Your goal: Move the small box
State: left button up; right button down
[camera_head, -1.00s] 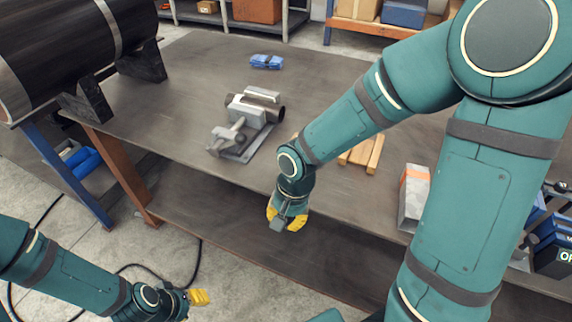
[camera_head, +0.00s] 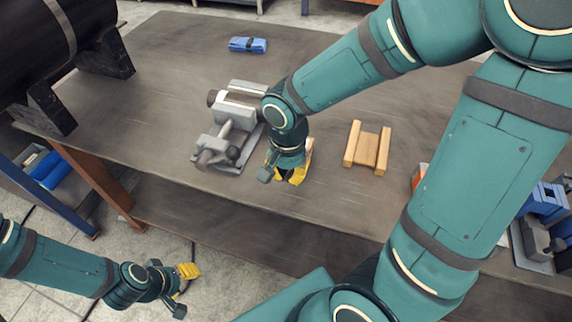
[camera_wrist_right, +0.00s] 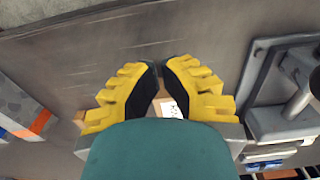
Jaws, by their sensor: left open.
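A small tan box with a white label (camera_wrist_right: 170,108) shows partly between the fingers in the right wrist view. My fingers and wrist cover most of it; in the head view it is hidden behind my right arm. My right gripper (camera_head: 287,173) points down over the table beside the vise, its fingers apart. In the right wrist view its yellow fingers (camera_wrist_right: 159,72) have a narrow gap between the tips, and no hold on the box shows. My left gripper (camera_head: 185,288) is open and empty, low at the left, off the table's front edge.
A grey vise (camera_head: 226,139) holding a pipe stands left of my right gripper. A wooden cradle (camera_head: 367,149) lies to its right. A blue bundle (camera_head: 248,45) lies at the back. A large dark pipe (camera_head: 40,45) is at far left.

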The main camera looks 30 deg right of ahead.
aim_at(290, 186)
notch_tip(290, 186, down, 7)
jog(key=shift+f+b, duration=0.2)
jog(key=shift+b, duration=0.9)
jog(key=shift+w+d+r, duration=0.25)
jog(key=shift+w+d, duration=0.75)
pick_arm(q)
jog(key=shift+w+f, duration=0.2)
jog(key=shift+f, duration=0.35)
jog(key=shift+w+f, duration=0.15)
jog(key=shift+f, duration=0.4)
pick_arm(e)
jog(key=shift+w+d, duration=0.45)
jog(key=shift+d, duration=0.1)
